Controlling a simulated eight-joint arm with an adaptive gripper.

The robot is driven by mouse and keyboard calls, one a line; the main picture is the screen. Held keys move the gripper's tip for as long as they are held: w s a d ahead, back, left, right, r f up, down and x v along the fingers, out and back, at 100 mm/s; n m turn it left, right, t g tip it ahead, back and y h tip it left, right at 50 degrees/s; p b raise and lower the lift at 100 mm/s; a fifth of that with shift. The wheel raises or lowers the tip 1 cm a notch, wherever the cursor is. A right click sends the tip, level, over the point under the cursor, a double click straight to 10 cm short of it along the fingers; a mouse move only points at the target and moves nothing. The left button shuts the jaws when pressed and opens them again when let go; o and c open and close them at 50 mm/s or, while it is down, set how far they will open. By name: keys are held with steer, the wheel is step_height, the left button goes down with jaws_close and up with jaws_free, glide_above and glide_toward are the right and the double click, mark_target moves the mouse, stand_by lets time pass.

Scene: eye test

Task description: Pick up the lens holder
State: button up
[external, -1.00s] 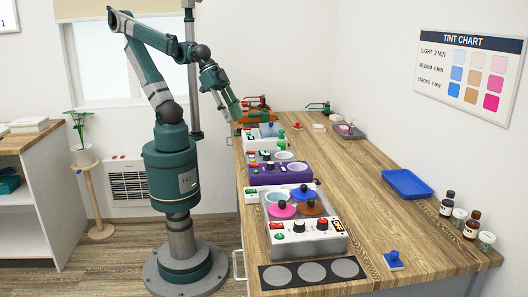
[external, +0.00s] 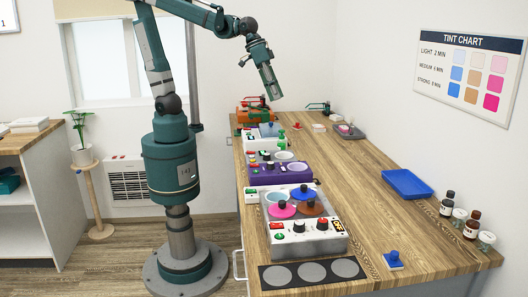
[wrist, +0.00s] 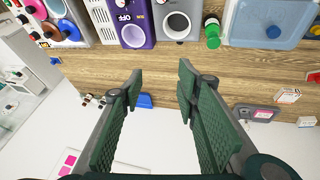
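I cannot tell for certain which thing is the lens holder. A small piece with a blue knob (external: 394,259) stands at the counter's near right. A grey tray with something pink in it (external: 345,131) lies at the far right by the wall; it also shows in the wrist view (wrist: 258,112). My gripper (external: 275,93) is raised over the far part of the counter, fingers pointing down, apart from everything. In the wrist view my gripper (wrist: 160,80) has its fingers wide apart with nothing between them.
A row of tinting units, including a purple one (external: 278,174) and a silver one with coloured lids (external: 310,236), lines the counter's left edge. A green bottle (wrist: 212,38) stands beside them. A blue tray (external: 407,184) and several bottles are at the right. The counter's middle is clear.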

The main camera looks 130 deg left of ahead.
steer(key=w+a+n+g+p, duration=0.1)
steer(key=w+a+n+p, duration=0.35)
steer(key=a, duration=0.95)
steer(key=w+a+n+g+p, duration=0.15)
steer(key=w+a+n, duration=0.35)
steer(key=w+a, duration=0.75)
steer(key=s+a+f+n+p, duration=0.1)
steer(key=a+f, duration=0.4)
steer(key=a, duration=0.5)
steer(key=s+a+f+n+g+h+p, duration=0.1)
steer(key=a+f+n, duration=0.4)
steer(key=a, duration=0.6)
steer(key=s+a+f+n+p, duration=0.3)
steer(key=a+f+p, duration=0.2)
steer(key=a, duration=0.6)
steer(key=shift+s+a+f+g+h, duration=0.15)
steer(key=shift+s+f+g+h, duration=0.1)
steer(key=shift+f+h, duration=0.25)
steer(key=shift+s+a+f+n, duration=0.15)
steer(key=shift+a+f+n, duration=0.15)
steer(key=shift+f, duration=0.1)
steer(key=shift+d+f+p, duration=0.15)
steer(key=shift+f+p, duration=0.15)
steer(key=shift+f, duration=0.95)
